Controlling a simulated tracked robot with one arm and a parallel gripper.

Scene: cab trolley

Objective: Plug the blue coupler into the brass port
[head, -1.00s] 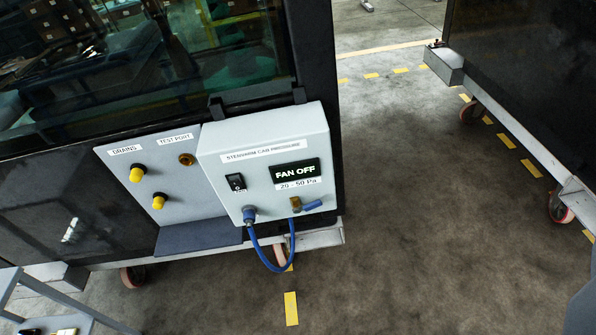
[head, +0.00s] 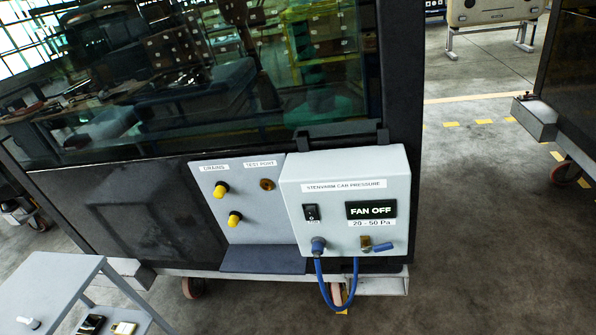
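The grey box labelled "STENVARM CAB PRESSURE" (head: 345,215) hangs on the dark cab. The blue coupler (head: 318,246) sits at the box's lower left front, at one end of a blue hose (head: 328,296). The hose loops below the box and rises toward its right part; that end is not clear. A brass fitting with a blue lever-like piece (head: 382,247) is at the box's lower right. The brass port (head: 267,184), under the "TEST PORT" label on the panel left of the box, looks empty. My gripper is not in view.
Two yellow caps (head: 221,189) are under "DRAINS" on the panel, above a dark shelf (head: 262,259). The display reads "FAN OFF" (head: 371,209). A grey trolley (head: 50,285) with small items is at lower left. Open floor (head: 470,230) lies to the right.

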